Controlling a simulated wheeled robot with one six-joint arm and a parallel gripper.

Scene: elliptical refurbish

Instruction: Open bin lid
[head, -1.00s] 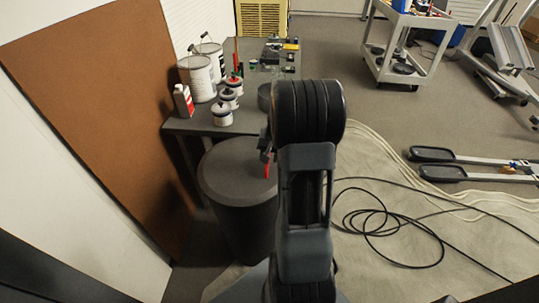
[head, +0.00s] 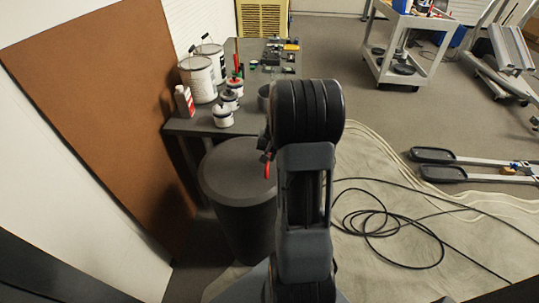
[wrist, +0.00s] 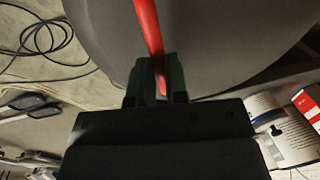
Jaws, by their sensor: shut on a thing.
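The dark grey round bin (head: 245,225) stands on the floor in front of the table, left of my arm in the head view. Its flat lid (head: 232,170) lies on top and looks closed. My gripper (wrist: 157,82) is shut on a thin red bar (wrist: 148,30), which runs between its green fingers. In the head view the red bar (head: 267,170) shows at the right side of the lid. My arm hides part of the gripper and the bin's right edge there. I cannot tell whether the bar touches the lid or is fixed to it.
A grey table (head: 185,126) behind the bin holds paint cans (head: 198,80), a white and red bottle (head: 184,101) and small jars. A brown board (head: 100,120) leans at the left. A black cable (head: 385,225) lies on a cloth at the right.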

